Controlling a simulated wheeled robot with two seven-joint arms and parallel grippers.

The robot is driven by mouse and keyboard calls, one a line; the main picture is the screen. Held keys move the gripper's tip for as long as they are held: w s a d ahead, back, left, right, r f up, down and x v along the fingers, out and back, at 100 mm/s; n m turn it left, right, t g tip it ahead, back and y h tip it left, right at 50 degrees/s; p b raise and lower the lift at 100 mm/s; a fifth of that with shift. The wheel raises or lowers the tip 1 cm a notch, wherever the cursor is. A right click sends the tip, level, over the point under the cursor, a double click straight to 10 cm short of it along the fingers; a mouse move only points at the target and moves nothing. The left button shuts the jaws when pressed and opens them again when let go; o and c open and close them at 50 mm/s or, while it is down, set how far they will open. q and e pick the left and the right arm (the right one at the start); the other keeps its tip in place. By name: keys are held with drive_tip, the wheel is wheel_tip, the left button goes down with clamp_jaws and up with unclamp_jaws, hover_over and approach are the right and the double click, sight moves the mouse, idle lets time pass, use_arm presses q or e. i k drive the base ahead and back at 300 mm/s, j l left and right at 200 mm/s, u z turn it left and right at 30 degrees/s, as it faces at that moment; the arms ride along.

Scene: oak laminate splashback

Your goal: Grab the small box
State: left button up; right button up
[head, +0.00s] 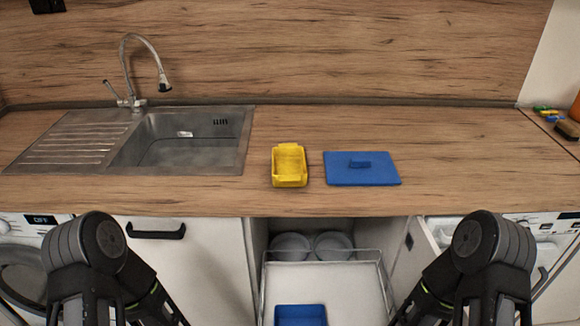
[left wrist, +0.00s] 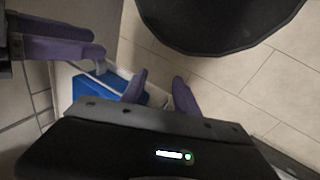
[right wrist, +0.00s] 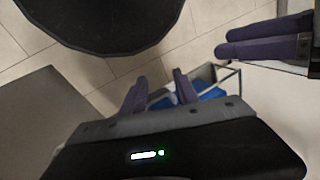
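A small yellow open-topped box (head: 289,166) sits on the wooden countertop, right of the sink. A larger blue box (head: 300,315) is in the pulled-out drawer below the counter; it shows partly in the left wrist view (left wrist: 100,90) and the right wrist view (right wrist: 208,93). My left gripper (left wrist: 160,88) and right gripper (right wrist: 158,88) have purple fingers, spread apart with nothing between them. Both are low in front of the cabinets, away from the yellow box. In the head view only my arms show; the grippers are out of frame.
A blue lid with a handle (head: 362,168) lies flat just right of the yellow box. A steel sink (head: 185,145) with a faucet (head: 140,65) is at left. The open drawer (head: 345,290) juts out between my arms. The countertop's right half (head: 460,160) is mostly clear.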

sight(289, 164)
drive_tip(key=j+z, duration=0.8)
drive_tip(key=k+j+z, duration=0.2)
drive_tip(key=j+z, duration=1.45)
